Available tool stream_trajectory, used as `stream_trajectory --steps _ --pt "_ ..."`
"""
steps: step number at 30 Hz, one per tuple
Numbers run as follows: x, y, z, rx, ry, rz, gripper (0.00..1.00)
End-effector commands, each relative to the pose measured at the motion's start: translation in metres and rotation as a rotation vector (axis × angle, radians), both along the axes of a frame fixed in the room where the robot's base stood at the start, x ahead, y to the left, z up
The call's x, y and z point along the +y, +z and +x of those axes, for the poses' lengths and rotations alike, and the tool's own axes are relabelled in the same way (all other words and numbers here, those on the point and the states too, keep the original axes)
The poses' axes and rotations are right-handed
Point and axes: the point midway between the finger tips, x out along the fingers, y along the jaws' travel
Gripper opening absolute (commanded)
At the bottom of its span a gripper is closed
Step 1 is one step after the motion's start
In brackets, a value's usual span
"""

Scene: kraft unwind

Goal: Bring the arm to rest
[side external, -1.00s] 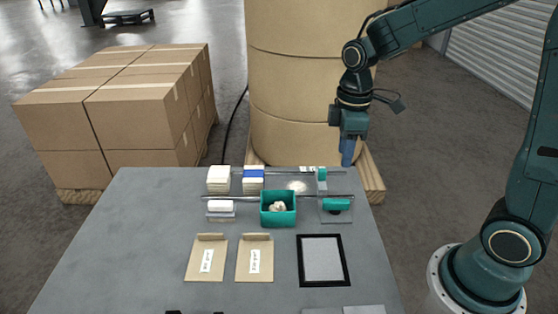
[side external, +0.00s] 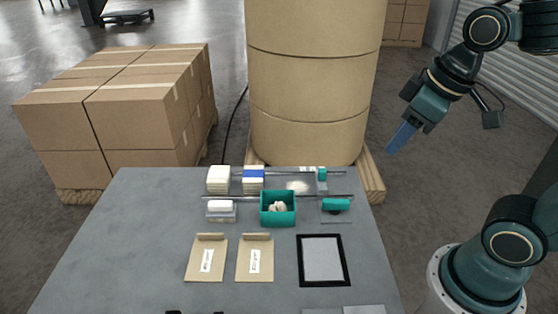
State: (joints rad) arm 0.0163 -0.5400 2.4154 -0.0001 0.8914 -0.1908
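My gripper (side external: 402,137) hangs in the air to the right of the table, beyond its right edge and clear of everything on it. It is tilted, with its blue fingers pointing down and to the left. Nothing shows held at the fingertips. The fingers look like one blue shape from here, so I cannot tell whether they are open or shut. My arm is folded back toward its base at the right.
The grey table (side external: 140,240) bears a green bin (side external: 278,222) with pale pieces, two brown envelopes (side external: 206,270), a black-framed pad (side external: 301,262) and rails with small items. Large kraft rolls (side external: 310,80) stand behind; stacked cartons (side external: 150,110) stand at left.

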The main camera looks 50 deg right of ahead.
Motion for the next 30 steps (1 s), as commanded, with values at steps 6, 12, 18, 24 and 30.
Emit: stream_trajectory --steps 6,12,18,24,30 --pt "0.003 0.006 -0.026 -0.081 -0.104 0.05 0.38" --pt "0.003 0.007 -0.037 -0.114 -0.151 0.076 0.38" --pt "0.004 0.007 -0.038 -0.117 -0.159 0.08 0.38" --pt "0.004 0.007 -0.038 -0.117 -0.158 0.08 0.38" --pt "0.004 0.007 -0.038 -0.117 -0.157 0.08 0.38"
